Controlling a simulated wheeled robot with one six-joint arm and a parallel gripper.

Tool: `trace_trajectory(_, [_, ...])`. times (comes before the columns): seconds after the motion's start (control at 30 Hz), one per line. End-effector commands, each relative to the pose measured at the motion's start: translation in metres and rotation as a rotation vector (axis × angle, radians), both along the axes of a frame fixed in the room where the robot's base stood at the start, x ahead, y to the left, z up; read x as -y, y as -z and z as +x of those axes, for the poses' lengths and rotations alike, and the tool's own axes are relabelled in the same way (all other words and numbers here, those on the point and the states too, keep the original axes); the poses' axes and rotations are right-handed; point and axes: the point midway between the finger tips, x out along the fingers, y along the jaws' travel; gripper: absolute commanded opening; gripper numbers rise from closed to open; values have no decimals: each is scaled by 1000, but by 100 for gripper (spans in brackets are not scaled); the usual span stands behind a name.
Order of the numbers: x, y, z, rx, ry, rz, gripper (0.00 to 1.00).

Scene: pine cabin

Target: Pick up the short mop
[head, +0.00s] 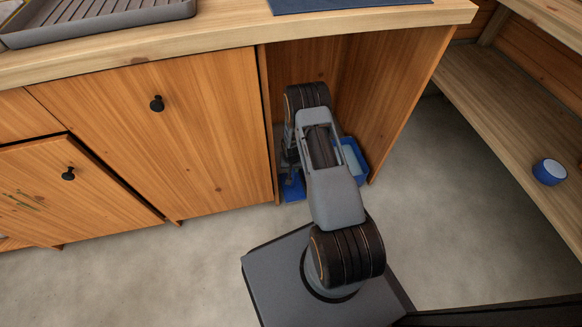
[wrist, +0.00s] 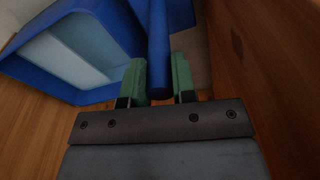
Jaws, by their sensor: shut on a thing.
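The short mop shows in the wrist view as a blue handle (wrist: 158,45) running up out of the picture. My gripper (wrist: 159,78) has its two green fingers shut on this handle, one on each side. In the head view my arm reaches into the open bay under the counter and hides the gripper and most of the mop. A flat blue piece (head: 292,187) shows low beside the arm and may be the mop's head; I cannot tell for sure.
A blue bin (head: 361,174) with a light blue inside stands in the bay, close to the handle. The bay's wooden side panel (head: 395,95) and the cabinet door (head: 160,140) flank my arm. A blue bowl (head: 549,172) sits on the right shelf. Floor to the right is clear.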

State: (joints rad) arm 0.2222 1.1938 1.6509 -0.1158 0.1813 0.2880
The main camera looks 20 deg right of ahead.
Motion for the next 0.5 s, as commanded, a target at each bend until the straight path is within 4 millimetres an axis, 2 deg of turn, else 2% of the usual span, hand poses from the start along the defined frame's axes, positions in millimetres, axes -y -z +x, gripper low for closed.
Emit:
trace_trajectory(0.03, [-1, -21, -9, 1, -1, 0, 0])
trace_trajectory(0.17, [-5, -48, -32, 2, -1, -1, 0])
trace_trajectory(0.3, [-9, -51, -59, 2, -3, 0, 0])
trace_trajectory(0.5, [-13, -60, -86, 5, -1, -1, 0])
